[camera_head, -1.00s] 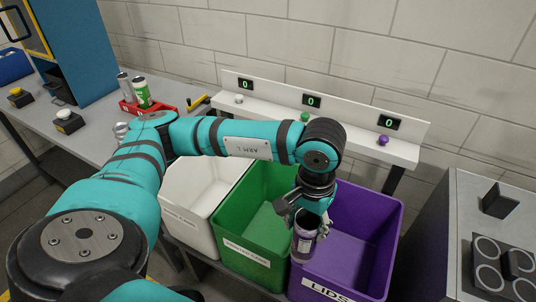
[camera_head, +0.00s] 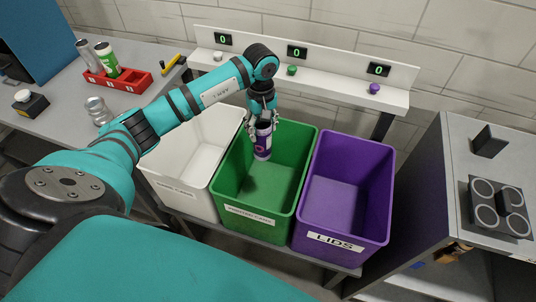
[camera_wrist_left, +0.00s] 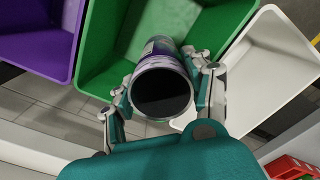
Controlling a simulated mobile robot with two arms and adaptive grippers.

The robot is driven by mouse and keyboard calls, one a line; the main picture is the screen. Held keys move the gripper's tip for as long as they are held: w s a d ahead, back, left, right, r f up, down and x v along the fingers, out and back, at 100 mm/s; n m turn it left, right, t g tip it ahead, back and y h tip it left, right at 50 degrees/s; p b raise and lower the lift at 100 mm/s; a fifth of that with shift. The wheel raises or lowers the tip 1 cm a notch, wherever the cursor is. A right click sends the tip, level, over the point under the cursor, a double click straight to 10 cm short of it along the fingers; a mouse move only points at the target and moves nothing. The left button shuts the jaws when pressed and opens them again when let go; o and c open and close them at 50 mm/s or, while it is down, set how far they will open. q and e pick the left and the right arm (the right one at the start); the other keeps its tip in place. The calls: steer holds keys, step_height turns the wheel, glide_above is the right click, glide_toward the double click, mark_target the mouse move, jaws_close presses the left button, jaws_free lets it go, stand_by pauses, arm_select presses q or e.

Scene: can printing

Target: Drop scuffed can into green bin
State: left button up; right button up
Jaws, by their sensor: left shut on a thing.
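My left gripper (camera_head: 263,126) is shut on a purple and white can (camera_head: 262,142), the one held thing in view. The can is upright, with its lower part over the left back part of the green bin (camera_head: 272,228). In the left wrist view, the can (camera_wrist_left: 158,75) sits between the fingers of the left gripper (camera_wrist_left: 160,96), its dark open end facing the camera. The green bin (camera_wrist_left: 97,50) lies beyond it. Scuffs on the can are too small to make out. My right gripper is not in view.
A white bin (camera_head: 180,198) stands left of the green bin and a purple bin (camera_head: 345,250) labelled LIDS stands right. Behind them is a white shelf (camera_head: 330,84) with buttons and counters reading 0. A red rack (camera_head: 125,80) with cans sits on the left table.

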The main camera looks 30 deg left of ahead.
arm_select(q)
step_height(320, 180, down, 3)
steer(key=shift+f+b, duration=0.15)
steer(key=shift+b, duration=0.45)
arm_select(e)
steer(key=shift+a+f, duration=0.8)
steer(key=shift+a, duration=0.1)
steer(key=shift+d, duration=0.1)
arm_select(q)
steer(key=o, duration=0.8)
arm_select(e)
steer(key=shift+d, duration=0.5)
arm_select(q)
step_height(320, 180, up, 12)
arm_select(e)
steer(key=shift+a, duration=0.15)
